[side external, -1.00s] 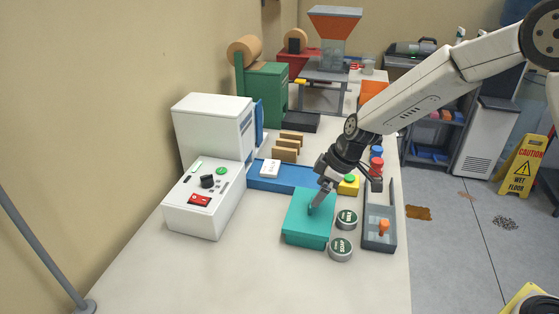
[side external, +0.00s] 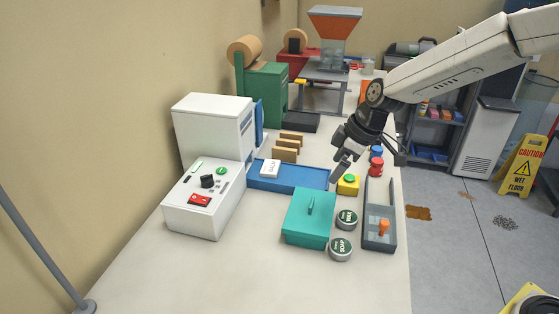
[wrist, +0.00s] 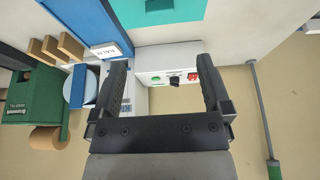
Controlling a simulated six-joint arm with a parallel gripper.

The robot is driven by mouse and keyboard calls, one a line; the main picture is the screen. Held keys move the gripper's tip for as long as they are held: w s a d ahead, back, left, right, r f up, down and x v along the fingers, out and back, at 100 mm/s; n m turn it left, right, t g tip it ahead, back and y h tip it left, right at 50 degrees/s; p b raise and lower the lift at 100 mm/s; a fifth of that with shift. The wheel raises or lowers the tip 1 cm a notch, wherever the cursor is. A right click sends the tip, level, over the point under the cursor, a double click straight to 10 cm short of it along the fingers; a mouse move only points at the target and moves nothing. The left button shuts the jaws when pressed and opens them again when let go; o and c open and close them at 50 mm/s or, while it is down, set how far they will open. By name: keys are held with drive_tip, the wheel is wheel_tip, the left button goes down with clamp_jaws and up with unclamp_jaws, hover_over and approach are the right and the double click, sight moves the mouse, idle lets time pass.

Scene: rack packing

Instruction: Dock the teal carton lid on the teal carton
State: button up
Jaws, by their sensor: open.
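The teal carton (side external: 305,240) stands on the table, centre right in the side view. The teal carton lid (side external: 298,213), with its upright handle, lies on top of it and looks level, covering the opening. Whether it is fully seated all round cannot be told. My gripper (side external: 346,169) is open and empty, above and behind the carton, apart from the lid. In the wrist view my gripper (wrist: 162,66) shows its two fingers spread with nothing between them. The teal lid (wrist: 190,14) shows at the top edge there, its handle partly cut off.
Two round dark-topped tins (side external: 341,249) stand right of the carton. A grey tray (side external: 379,242) with an orange peg lies beyond them. The front table is clear.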

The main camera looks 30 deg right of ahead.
idle(0.4)
drive_tip(key=s+d+f+m+h, duration=0.1)
drive_tip(key=s+d+f+m, duration=0.1)
drive_tip(key=s, duration=0.3)
drive_tip(key=s+d+f+m+h, duration=0.1)
drive_tip(key=s+d+f+m, duration=0.1)
drive_tip(key=s+m, duration=0.2)
drive_tip(key=s+d+f+m+h, duration=0.1)
drive_tip(key=s+d+f+m, duration=0.1)
drive_tip(key=s, duration=0.6)
drive_tip(key=shift+s+d+m+g, duration=0.2)
drive_tip(key=shift+d+m+g, duration=0.1)
drive_tip(key=shift+d+m, duration=0.2)
